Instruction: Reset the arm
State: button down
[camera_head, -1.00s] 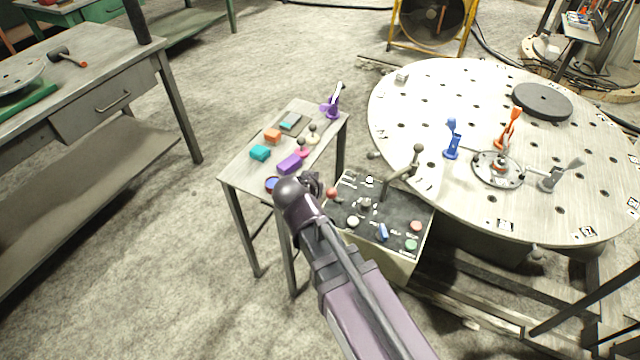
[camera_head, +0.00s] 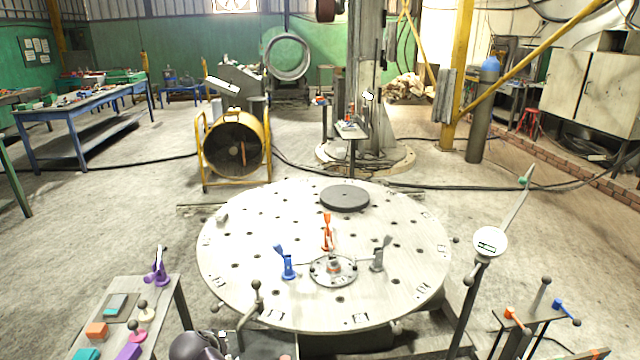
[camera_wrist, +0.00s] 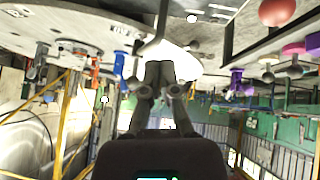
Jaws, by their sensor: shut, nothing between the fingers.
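My gripper (camera_wrist: 160,72) shows in the wrist view, where the picture is upside down. Its two fingers are together with nothing held between them. In the head view, a dark rounded part of my arm shows at the bottom edge, between the small side table (camera_head: 168,290) and the round table (camera_head: 225,262). The gripper's fingers are not clear there. The round table carries a blue clamp (camera_head: 286,264), an orange clamp (camera_head: 327,232) and a grey clamp (camera_head: 379,255) around a central hub (camera_head: 334,268). The gripper touches none of these as far as I can see.
A lever (camera_head: 256,300) rises near the round table's front edge. A gauge on a post (camera_head: 490,242) stands at right. A yellow-framed fan (camera_head: 234,146) stands behind on open floor.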

jog(key=w+d+m+g+h+p, duration=0.1)
jog(key=w+d+g+h+p, duration=0.25)
jog(key=d, duration=1.55)
jog(key=s+d+r+m+g+y+p, duration=0.1)
jog(key=d+r+g+y+p, duration=0.2)
jog(key=d, duration=1.8)
jog(key=shift+s+m+g+y, duration=0.15)
jog(key=shift+m+g+y, duration=0.2)
jog(key=shift+g, duration=0.2)
